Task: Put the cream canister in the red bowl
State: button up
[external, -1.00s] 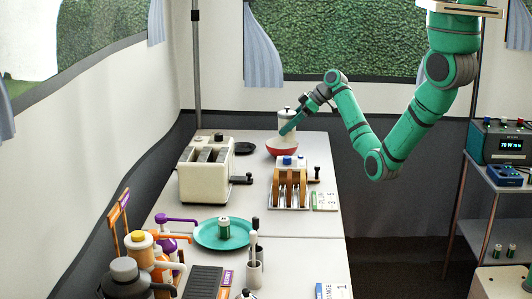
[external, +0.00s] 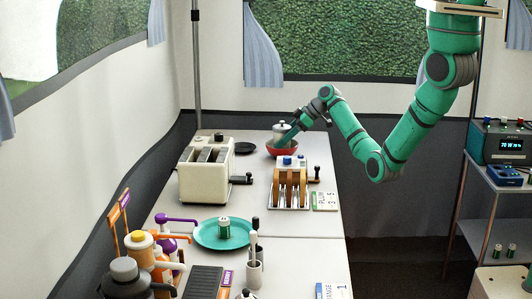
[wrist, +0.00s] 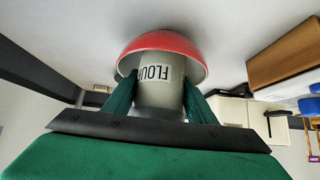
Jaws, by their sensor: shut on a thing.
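The cream canister (external: 281,130) is at the far end of the table, low in the red bowl (external: 270,149). In the wrist view the canister (wrist: 158,92) shows a "FLOUR" label, and its far end is inside the rim of the red bowl (wrist: 165,42). My gripper (external: 285,140) is shut on the canister, one green finger on each side in the wrist view (wrist: 160,100). The canister looks upright in the external view. Whether its base touches the bowl's bottom is hidden by the bowl's wall.
A toaster (external: 206,170) stands left of a wooden-slatted rack (external: 290,185), both nearer than the bowl. A black disc (external: 245,148) lies left of the bowl. Table right of the bowl is clear.

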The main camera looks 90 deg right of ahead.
jog(key=shift+f, duration=0.4)
jog(key=o, duration=0.9)
jog(key=shift+c, duration=0.2)
jog(key=shift+r, duration=0.15)
jog(key=v, duration=1.2)
jog(key=shift+r, duration=0.35)
